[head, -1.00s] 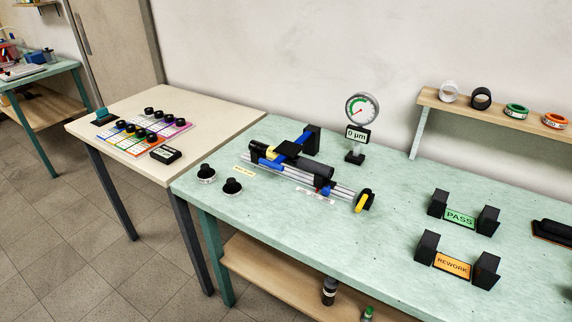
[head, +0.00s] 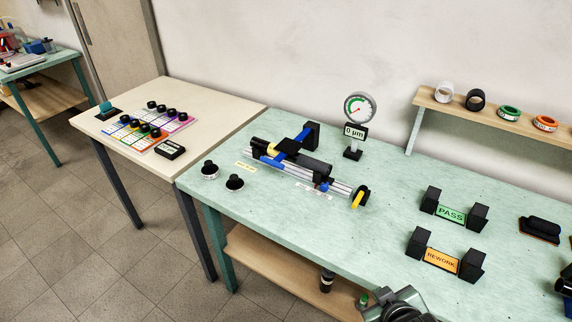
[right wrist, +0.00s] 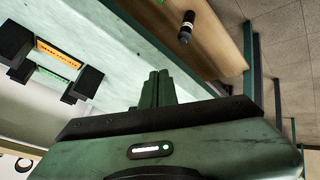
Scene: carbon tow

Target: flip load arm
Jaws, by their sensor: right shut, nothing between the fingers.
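The test fixture stands on the green table in the head view, with a dark cylinder (head: 305,164) lying along silver rails (head: 335,186). A blue arm (head: 292,154) with a black block lies across the cylinder. A yellow lever (head: 357,200) stands at the fixture's right end. My right gripper shows in the right wrist view (right wrist: 157,88), its dark green fingers shut together and empty, apart from the fixture. A grey part of my arm shows at the bottom of the head view. My left gripper is not in view.
A dial gauge (head: 358,108) stands behind the fixture, its display (head: 354,132) reading 0 µm. Two black knobs (head: 209,169) (head: 235,183) sit at the left. The PASS stand (head: 451,213) and REWORK stand (head: 441,260) are at the right. Clear tabletop lies between fixture and stands.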

